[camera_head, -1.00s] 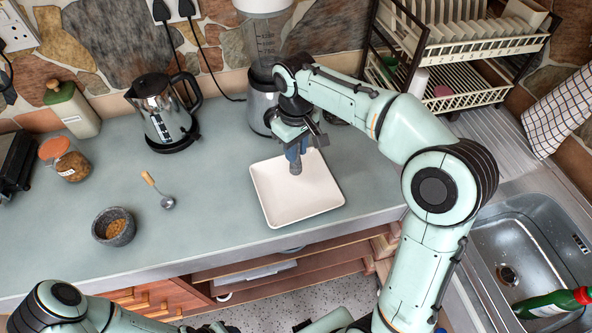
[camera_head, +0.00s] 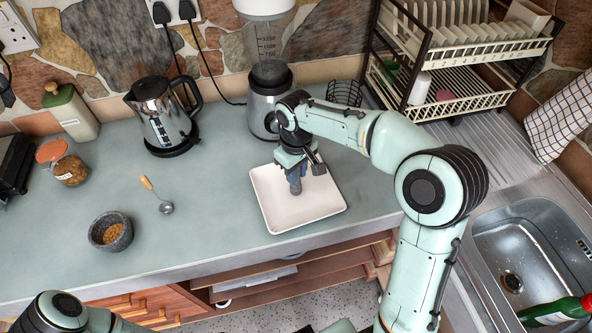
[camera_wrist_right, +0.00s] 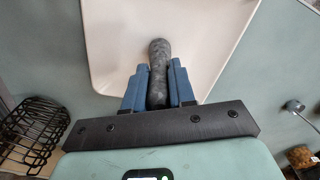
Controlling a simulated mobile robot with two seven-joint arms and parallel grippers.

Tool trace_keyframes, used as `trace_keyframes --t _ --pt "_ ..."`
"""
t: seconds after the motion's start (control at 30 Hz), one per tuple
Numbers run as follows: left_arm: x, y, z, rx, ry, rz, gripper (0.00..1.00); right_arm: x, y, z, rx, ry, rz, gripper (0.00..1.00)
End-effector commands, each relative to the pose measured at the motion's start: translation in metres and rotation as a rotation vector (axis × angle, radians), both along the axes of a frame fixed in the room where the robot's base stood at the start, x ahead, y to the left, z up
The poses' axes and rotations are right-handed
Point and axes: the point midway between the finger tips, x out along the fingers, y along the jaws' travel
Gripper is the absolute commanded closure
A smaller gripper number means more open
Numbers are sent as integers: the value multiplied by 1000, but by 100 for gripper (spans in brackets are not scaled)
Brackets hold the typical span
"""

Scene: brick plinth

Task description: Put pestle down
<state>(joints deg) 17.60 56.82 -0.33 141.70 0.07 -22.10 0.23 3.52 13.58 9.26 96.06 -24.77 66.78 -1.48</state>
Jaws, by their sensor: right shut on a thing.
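My right gripper (camera_head: 292,170) is above the square white tray (camera_head: 320,205) on the counter. It is shut on the dark grey stone pestle (camera_wrist_right: 158,62), whose rounded end points down over the tray. The pestle (camera_head: 295,186) also shows in the head view, below the blue fingers. I cannot tell whether its tip touches the tray. The stone mortar (camera_head: 111,231) with brown contents stands at the left of the counter. My left gripper is not in view; only part of the left arm shows at the bottom left.
A spoon-like utensil (camera_head: 158,195) lies between mortar and tray. A kettle (camera_head: 165,115) and a blender (camera_head: 265,105) stand behind. A black wire basket (camera_head: 345,93) is behind the right arm. A dish rack (camera_head: 460,60) and sink (camera_head: 530,250) are right.

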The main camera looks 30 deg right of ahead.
Motion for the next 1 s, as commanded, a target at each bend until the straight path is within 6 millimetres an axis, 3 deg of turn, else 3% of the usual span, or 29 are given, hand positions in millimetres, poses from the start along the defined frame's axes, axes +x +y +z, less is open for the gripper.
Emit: trace_keyframes --t 0.03,0.1,0.47,0.57,1.0 --pt "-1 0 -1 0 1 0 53 0 0 -2 0 1 0 69" --pt "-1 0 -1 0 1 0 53 0 0 -1 0 1 0 50" --pt "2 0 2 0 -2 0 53 0 0 4 0 0 0 50" --pt "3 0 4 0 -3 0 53 1 0 17 0 -4 0 50" --pt "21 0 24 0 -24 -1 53 1 0 106 1 -4 0 50"
